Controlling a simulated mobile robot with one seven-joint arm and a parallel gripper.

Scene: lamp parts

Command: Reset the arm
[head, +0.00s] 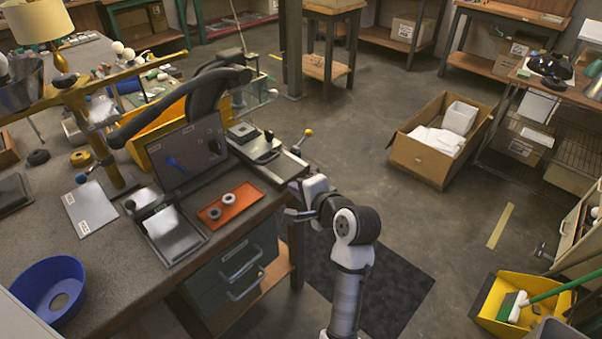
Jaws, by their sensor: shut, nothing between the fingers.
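My arm rises at the lower middle of the head view, beside the right end of the workbench (130,255). It bends over at its top, and my gripper (290,215) points left at the bench's right edge, near the drawers. The gripper is small in the view; it is shut and holds nothing. An orange tray (214,215) with two small rings (228,199) lies on the bench to the left of the gripper, apart from it. A lamp with a cream shade (35,20) stands at the far left.
A device with an upright dark panel (185,152) stands behind the tray, by a yellow bin (160,130). A blue bowl (48,288) sits front left. On the floor to the right are a cardboard box (420,162) and a yellow dustpan (490,306).

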